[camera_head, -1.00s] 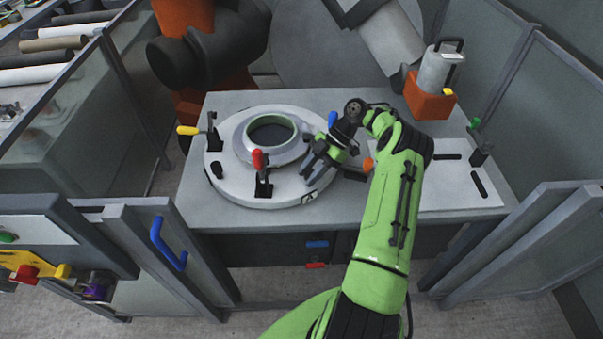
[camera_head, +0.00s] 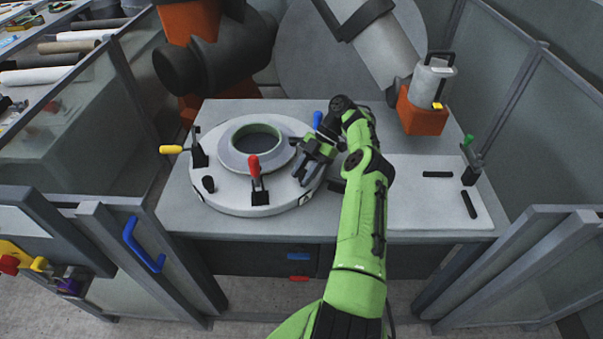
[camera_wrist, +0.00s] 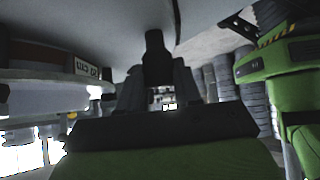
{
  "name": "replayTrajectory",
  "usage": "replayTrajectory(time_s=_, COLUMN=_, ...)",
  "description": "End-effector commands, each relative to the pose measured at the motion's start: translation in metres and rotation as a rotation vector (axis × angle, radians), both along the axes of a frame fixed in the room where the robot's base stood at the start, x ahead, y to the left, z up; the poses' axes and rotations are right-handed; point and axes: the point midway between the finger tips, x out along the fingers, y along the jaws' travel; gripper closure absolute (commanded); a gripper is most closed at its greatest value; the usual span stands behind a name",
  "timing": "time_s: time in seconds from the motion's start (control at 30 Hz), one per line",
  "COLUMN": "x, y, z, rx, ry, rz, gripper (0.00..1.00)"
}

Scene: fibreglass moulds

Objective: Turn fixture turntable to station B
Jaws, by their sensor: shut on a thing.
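The fixture turntable (camera_head: 228,203) is a round white disc on the grey table, carrying a pale ring-shaped mould (camera_head: 231,160) with a green inner edge. Clamps with a yellow handle (camera_head: 172,149), a red handle (camera_head: 254,166) and a blue handle (camera_head: 317,119) stand around the mould. A short black peg (camera_head: 208,184) stands at the disc's left front. My gripper (camera_head: 308,176) is at the disc's right front rim. In the wrist view a black upright post (camera_wrist: 155,58) stands between the fingers, and the gripper is shut on it. Its base is hidden.
A white plate (camera_head: 425,205) with black bars lies right of the turntable. Behind it stands an orange block (camera_head: 421,117) with a grey canister. Fence panels flank the table, with a blue handle (camera_head: 141,245) on the left gate. A large dark machine is behind.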

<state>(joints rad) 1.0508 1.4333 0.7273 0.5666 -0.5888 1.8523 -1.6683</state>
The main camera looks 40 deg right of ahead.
Motion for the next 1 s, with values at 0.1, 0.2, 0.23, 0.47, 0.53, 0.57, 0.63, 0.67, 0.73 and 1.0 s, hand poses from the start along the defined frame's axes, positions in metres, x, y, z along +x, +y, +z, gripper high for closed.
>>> replayTrajectory(time_s=0.1, x=-0.001, y=0.001, z=-0.002, rx=0.003, ry=0.004, rz=0.006, gripper=1.0)
replayTrajectory(time_s=0.2, x=-0.001, y=0.001, z=-0.002, rx=0.003, ry=0.004, rz=0.007, gripper=1.0)
replayTrajectory(time_s=0.23, x=-0.001, y=0.001, z=-0.003, rx=0.003, ry=0.004, rz=0.007, gripper=1.0)
replayTrajectory(time_s=0.47, x=-0.001, y=0.001, z=-0.002, rx=0.003, ry=0.004, rz=0.006, gripper=0.44)
replayTrajectory(time_s=0.53, x=-0.001, y=0.001, z=-0.002, rx=0.002, ry=0.003, rz=0.004, gripper=0.41)
replayTrajectory(time_s=0.57, x=-0.001, y=0.001, z=-0.002, rx=0.002, ry=0.003, rz=0.004, gripper=0.41)
replayTrajectory(time_s=0.63, x=-0.001, y=0.001, z=-0.001, rx=0.001, ry=0.002, rz=0.004, gripper=0.41)
replayTrajectory(time_s=0.67, x=-0.001, y=0.001, z=-0.001, rx=0.001, ry=0.002, rz=0.004, gripper=0.41)
replayTrajectory(time_s=0.73, x=0.0, y=0.0, z=0.0, rx=0.001, ry=0.001, rz=0.003, gripper=0.41)
replayTrajectory(time_s=1.0, x=0.0, y=0.0, z=0.05, rx=-0.002, ry=-0.001, rz=0.004, gripper=0.41)
